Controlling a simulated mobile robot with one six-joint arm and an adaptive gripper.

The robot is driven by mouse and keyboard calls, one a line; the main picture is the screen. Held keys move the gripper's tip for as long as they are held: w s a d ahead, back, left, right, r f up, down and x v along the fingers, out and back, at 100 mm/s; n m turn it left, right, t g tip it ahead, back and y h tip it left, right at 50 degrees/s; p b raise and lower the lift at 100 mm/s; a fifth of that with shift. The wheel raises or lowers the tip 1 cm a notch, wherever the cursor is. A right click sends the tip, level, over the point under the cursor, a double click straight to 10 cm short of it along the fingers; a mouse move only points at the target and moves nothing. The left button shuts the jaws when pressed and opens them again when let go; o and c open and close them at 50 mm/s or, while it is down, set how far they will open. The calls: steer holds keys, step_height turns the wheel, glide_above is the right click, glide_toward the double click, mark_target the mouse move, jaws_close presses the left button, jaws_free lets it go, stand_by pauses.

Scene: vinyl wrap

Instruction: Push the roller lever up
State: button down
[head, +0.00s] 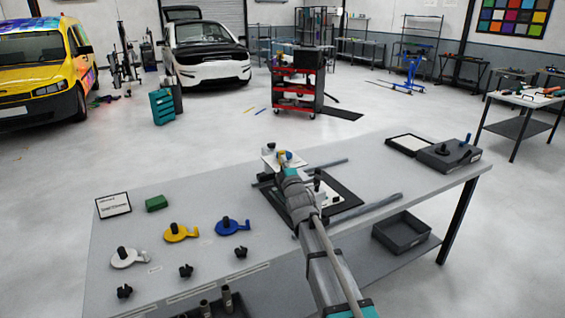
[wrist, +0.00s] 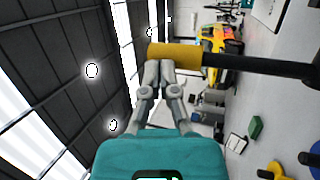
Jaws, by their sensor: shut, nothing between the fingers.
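A lever with a yellow cylindrical grip (wrist: 175,55) on a black rod (wrist: 262,67) lies across the top of the wrist view. I take it to be the roller lever. My gripper (wrist: 159,68) is shut and empty, its fingertips right at the side of the yellow grip; I cannot tell whether they touch. In the head view my gripper (head: 288,168) is over the back of the workbench (head: 200,255). A little yellow (head: 282,153) shows just beyond it. My arm hides most of the lever and part of the black-framed device (head: 348,196) below.
White, yellow (head: 180,234) and blue (head: 231,226) cranked parts and several black knobs lie at the bench's left. A green block (head: 156,203) and framed card (head: 113,206) lie behind them. Grey bars lie near the device. A grey box (head: 448,155) stands at the right end.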

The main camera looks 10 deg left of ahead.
steer(key=s+d, duration=0.6)
steer(key=s, duration=0.6)
steer(key=shift+s, duration=0.35)
steer(key=s+d+f+m+g+h, duration=0.3)
steer(key=d+f+m+g+h, duration=0.55)
steer(key=d+f+m, duration=0.55)
steer(key=s+d+f+m+g, duration=0.4)
steer(key=s+d+f+g, duration=0.1)
steer(key=s, duration=0.4)
steer(key=s+d+f+m+g, duration=0.4)
steer(key=s+d+f+g, duration=0.1)
steer(key=s, duration=0.4)
steer(key=shift+s+f+g, duration=0.2)
steer(key=shift+f+g, duration=0.05)
steer(key=shift+g, duration=0.5)
